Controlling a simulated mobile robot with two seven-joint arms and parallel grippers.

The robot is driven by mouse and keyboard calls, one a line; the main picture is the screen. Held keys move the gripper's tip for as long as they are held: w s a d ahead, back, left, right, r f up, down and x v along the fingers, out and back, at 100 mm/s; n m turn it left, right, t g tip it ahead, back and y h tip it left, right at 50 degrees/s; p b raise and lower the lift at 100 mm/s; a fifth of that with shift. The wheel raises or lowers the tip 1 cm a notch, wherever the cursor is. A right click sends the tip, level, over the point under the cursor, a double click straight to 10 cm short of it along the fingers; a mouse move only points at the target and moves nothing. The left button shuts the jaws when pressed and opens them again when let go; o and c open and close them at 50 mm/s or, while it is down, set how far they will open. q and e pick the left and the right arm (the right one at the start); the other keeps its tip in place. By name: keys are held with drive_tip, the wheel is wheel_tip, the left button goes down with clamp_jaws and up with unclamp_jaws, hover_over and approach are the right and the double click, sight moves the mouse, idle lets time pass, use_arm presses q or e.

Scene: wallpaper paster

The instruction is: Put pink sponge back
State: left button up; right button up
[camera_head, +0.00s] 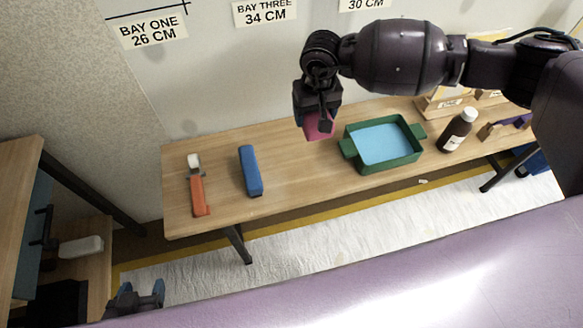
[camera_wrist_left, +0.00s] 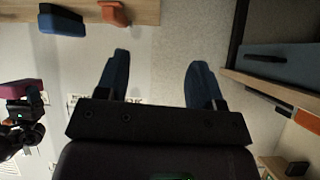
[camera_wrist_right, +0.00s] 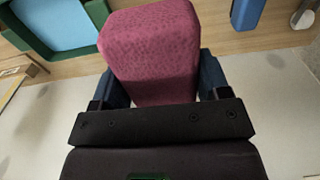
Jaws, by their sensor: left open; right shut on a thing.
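The pink sponge (camera_head: 318,125) is held in my right gripper (camera_head: 321,115), above the back part of the wooden bench. In the right wrist view the sponge (camera_wrist_right: 150,50) fills the space between the two blue fingers, and that gripper is shut on it. The sponge also shows at the left edge of the left wrist view (camera_wrist_left: 20,90). My left gripper (camera_head: 143,295) is low at the lower left of the head view, in front of the bench. In the left wrist view its two blue fingers (camera_wrist_left: 158,80) are wide apart with nothing between them.
On the bench (camera_head: 290,180) are an orange-handled tool (camera_head: 198,190), a blue block (camera_head: 251,171), a green tray (camera_head: 360,157) with light-blue contents (camera_head: 382,144), and a dark bottle (camera_head: 457,131). A wooden rack (camera_head: 437,107) stands beyond the tray. Bare wood lies between the block and the tray.

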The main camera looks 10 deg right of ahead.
use_arm(q)
drive_tip(key=shift+a+f, duration=0.35)
drive_tip(key=shift+a, duration=0.25)
use_arm(e)
drive_tip(key=shift+s+a+f, duration=0.1)
drive_tip(key=shift+a+f, duration=0.45)
drive_tip(key=shift+f, duration=0.05)
drive_tip(key=b, duration=0.3)
hover_over(306, 170)
wheel_tip(306, 170, down, 15)
drive_tip(key=shift+s+r, duration=0.1)
drive_tip(key=shift+r, duration=0.05)
drive_tip(key=shift+f, duration=0.65)
wheel_tip(306, 170, down, 3)
drive_tip(key=shift+f+b, duration=0.1)
drive_tip(key=shift+b, duration=0.45)
drive_tip(key=shift+f, duration=0.3)
use_arm(q)
drive_tip(key=f, duration=0.3)
drive_tip(key=shift+s+f+g, duration=0.25)
drive_tip(key=shift+g, duration=0.15)
use_arm(e)
drive_tip(key=shift+r, duration=0.1)
use_arm(q)
drive_tip(key=shift+a, duration=0.1)
